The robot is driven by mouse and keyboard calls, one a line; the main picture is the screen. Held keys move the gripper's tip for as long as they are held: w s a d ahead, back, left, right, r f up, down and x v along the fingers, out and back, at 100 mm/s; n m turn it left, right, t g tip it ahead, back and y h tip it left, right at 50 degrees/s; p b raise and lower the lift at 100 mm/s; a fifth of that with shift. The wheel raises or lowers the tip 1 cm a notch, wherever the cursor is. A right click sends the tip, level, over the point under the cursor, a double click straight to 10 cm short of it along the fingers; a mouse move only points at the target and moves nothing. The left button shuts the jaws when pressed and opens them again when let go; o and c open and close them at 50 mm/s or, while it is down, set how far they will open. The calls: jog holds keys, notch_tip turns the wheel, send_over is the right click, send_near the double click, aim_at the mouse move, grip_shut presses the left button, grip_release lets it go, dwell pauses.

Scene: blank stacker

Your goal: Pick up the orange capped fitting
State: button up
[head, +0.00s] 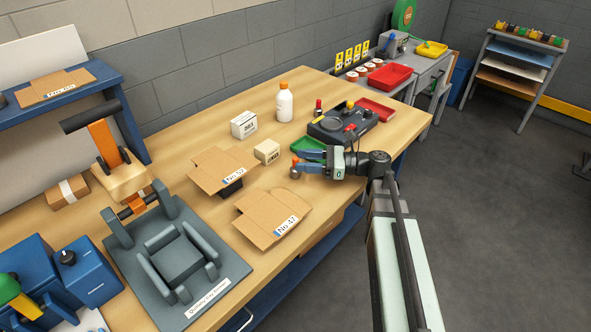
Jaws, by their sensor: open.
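The fingertips are right at the fitting. I cannot tell whether they touch it or whether it lies fully between them. A white bottle (285,106) with an orange cap stands farther back.
Open cartons (273,216) and (222,168) lie left of my gripper. Small boxes (267,152) and (244,124) stand behind. A green tray (309,144) and a dark device (341,122) sit close behind my gripper. A grey fixture (150,300) fills the front left.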

aim_at(290, 176)
jog(key=shift+w+a, duration=0.2)
jog(key=shift+a, duration=0.6)
jog(key=shift+w+a, duration=0.15)
jog(key=shift+a, duration=0.6)
jog(key=shift+w+a, duration=0.2)
jog(key=shift+a, duration=0.6)
jog(key=shift+c, duration=0.5)
grip_shut()
